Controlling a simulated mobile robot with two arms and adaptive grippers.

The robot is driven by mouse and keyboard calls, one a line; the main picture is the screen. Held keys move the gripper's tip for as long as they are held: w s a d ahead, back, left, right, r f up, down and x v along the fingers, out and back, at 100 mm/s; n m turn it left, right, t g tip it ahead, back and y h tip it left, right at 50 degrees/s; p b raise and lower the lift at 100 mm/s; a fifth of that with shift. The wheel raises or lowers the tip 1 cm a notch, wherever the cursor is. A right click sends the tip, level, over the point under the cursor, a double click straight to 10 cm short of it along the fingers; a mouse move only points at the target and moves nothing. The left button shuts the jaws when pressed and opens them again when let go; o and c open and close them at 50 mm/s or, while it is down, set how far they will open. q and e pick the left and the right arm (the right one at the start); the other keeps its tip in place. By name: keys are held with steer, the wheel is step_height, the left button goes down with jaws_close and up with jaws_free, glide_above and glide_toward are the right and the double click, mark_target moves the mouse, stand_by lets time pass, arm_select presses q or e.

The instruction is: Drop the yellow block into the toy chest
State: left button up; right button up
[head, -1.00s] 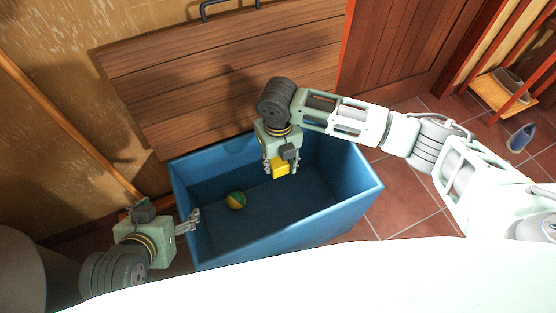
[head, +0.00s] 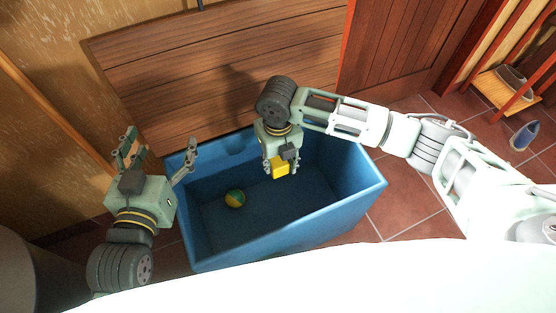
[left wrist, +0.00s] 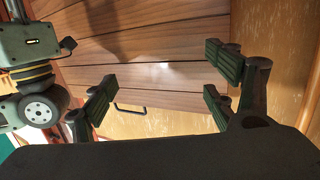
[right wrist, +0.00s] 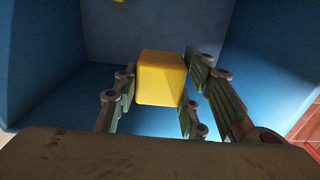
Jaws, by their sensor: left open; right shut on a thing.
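The yellow block (head: 280,169) is between the fingers of my right gripper (head: 281,170), which is shut on it. The block also shows in the right wrist view (right wrist: 161,78), with the blue inside of the chest behind it. The toy chest is an open blue box (head: 290,246) with its wooden lid (head: 220,65) raised at the back. My right gripper points down over the chest's opening. My left gripper (head: 158,158) is open and empty at the chest's left back corner. In the left wrist view its fingers (left wrist: 163,93) face the planks of the lid.
A wooden shelf rack (head: 500,90) and a blue shoe (head: 523,136) stand at the far right. Tiled floor (head: 400,200) is free right of the chest.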

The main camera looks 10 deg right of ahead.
mark_target(278, 161)
steer(key=shift+f+b, duration=0.3)
steer(key=shift+b, duration=0.05)
arm_select(q)
steer(key=shift+w+d+r+t+h, duration=0.15)
steer(key=shift+r+t, duration=0.3)
steer(key=shift+r, duration=0.45)
steer(key=shift+d+r+t+h, duration=0.2)
steer(key=shift+r+t, duration=0.3)
steer(key=shift+r, duration=0.35)
steer(key=shift+w+d+r+t+h, duration=0.15)
steer(key=shift+r+t, duration=0.3)
steer(key=shift+r, duration=0.45)
arm_select(e)
steer(key=shift+f, duration=0.1)
steer(key=o, duration=1.2)
steer(key=shift+o, duration=0.2)
step_height(278, 161, up, 12)
arm_select(q)
steer(key=shift+s, duration=0.1)
